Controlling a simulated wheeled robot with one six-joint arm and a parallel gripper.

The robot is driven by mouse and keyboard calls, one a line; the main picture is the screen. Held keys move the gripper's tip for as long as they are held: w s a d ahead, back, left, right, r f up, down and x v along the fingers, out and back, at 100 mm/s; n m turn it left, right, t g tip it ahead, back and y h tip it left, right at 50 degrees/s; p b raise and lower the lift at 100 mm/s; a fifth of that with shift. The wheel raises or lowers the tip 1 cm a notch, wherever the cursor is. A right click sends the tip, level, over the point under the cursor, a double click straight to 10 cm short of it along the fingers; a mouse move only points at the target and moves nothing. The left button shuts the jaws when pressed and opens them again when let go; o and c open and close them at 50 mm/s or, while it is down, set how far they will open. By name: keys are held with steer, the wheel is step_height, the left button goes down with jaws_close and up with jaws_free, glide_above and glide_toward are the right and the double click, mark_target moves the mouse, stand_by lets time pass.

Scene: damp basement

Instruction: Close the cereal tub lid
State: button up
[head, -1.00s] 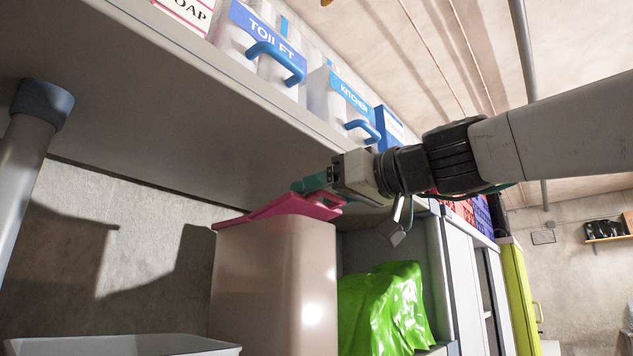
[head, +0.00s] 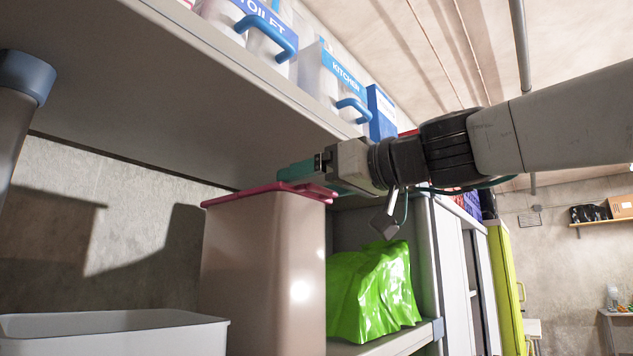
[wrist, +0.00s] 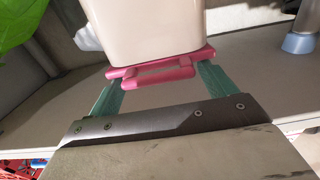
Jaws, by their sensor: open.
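The cereal tub (head: 262,262) is a tall beige tub standing under the shelf board. Its pink lid (head: 235,197) lies flat or almost flat across the tub's rim. Whether it is fully seated cannot be told. My gripper (head: 290,175) is just above the lid's right part, its green fingers close to or touching it. In the wrist view, the tub (wrist: 145,30) appears upside down, with the pink lid (wrist: 160,75) at its rim. My open gripper (wrist: 160,88) has one finger on each side of the lid's looped end, holding nothing.
The shelf board (head: 150,95) is close above the gripper and carries boxes with blue handles. A bright green bag (head: 375,295) stands right of the tub. A white bin (head: 115,330) is at the lower left.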

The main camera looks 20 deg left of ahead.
steer(key=shift+f, duration=0.1)
steer(key=v, duration=0.7)
steer(key=shift+s+d, duration=0.15)
steer(key=shift+d, duration=0.2)
